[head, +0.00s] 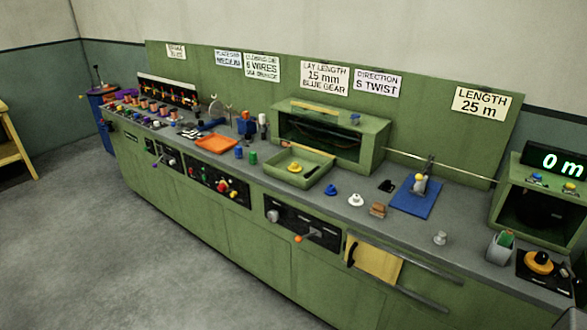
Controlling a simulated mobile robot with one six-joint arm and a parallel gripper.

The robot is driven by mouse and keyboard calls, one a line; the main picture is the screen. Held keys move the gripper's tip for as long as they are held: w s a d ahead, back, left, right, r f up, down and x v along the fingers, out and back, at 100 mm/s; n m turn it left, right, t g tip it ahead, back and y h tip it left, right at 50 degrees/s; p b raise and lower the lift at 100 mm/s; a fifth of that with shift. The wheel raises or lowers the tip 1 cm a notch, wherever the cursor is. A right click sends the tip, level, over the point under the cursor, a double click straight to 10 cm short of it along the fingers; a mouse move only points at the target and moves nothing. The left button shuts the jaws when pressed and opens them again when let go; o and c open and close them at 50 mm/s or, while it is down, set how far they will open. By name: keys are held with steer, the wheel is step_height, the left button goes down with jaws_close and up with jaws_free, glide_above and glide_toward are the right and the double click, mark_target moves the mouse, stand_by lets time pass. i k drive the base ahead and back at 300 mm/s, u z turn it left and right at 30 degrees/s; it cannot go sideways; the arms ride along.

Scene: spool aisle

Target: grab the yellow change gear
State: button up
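A small yellow piece (295,167), which looks like the yellow change gear, sits inside a shallow green tray (317,174) on the counter, in front of a green box-shaped housing. It is too small to make out teeth. A blue piece (331,190) and a white piece (355,200) of similar form stand on the counter to the right of the tray. My gripper is not in view.
The long green counter (230,235) has knobs and an orange-tipped lever (299,238) on its front. The grey floor (90,240) at left is clear.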

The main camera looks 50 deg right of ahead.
mark_target(295, 168)
steer(key=u, duration=0.05)
steer(key=i, duration=0.9)
steer(key=z, duration=0.05)
